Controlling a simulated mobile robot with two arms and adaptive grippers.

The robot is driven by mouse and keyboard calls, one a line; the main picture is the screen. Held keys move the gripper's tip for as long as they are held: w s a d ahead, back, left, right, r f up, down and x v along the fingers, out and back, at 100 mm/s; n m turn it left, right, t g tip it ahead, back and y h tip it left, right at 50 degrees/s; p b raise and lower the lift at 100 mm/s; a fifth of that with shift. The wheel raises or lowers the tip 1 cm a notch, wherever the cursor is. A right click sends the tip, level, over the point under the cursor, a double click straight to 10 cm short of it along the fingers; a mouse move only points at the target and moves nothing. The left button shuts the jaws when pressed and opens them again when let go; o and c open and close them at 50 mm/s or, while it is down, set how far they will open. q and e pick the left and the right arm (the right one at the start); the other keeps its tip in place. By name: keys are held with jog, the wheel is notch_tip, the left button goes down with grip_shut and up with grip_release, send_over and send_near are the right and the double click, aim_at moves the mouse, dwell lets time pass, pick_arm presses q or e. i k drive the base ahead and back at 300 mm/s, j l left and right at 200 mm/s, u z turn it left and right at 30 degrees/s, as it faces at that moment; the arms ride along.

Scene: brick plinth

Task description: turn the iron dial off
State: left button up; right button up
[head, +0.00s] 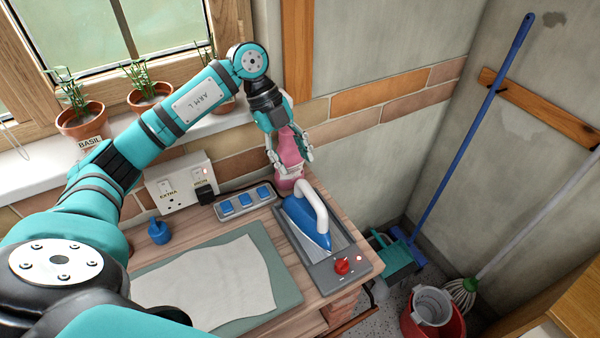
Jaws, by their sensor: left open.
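The red iron dial (342,266) sits on the front panel of the grey iron tray (322,272), with a small glowing red light (359,258) beside it. The blue iron (303,222) with a white handle rests in the tray. My left gripper (291,161) is open behind the iron, well away from the dial. Its fingers are on either side of a pink bottle (290,184), which stands at the wall end of the worktop. I cannot tell whether they touch it. My right gripper is not in view.
A blue knobbed object (159,232) and a pale cloth (215,280) on a green mat lie left. Potted plants line the sill. A red bucket (420,322) stands below right.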

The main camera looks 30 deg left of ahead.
aim_at(341, 265)
jog(key=k+l, duration=1.15)
jog(key=k, duration=0.15)
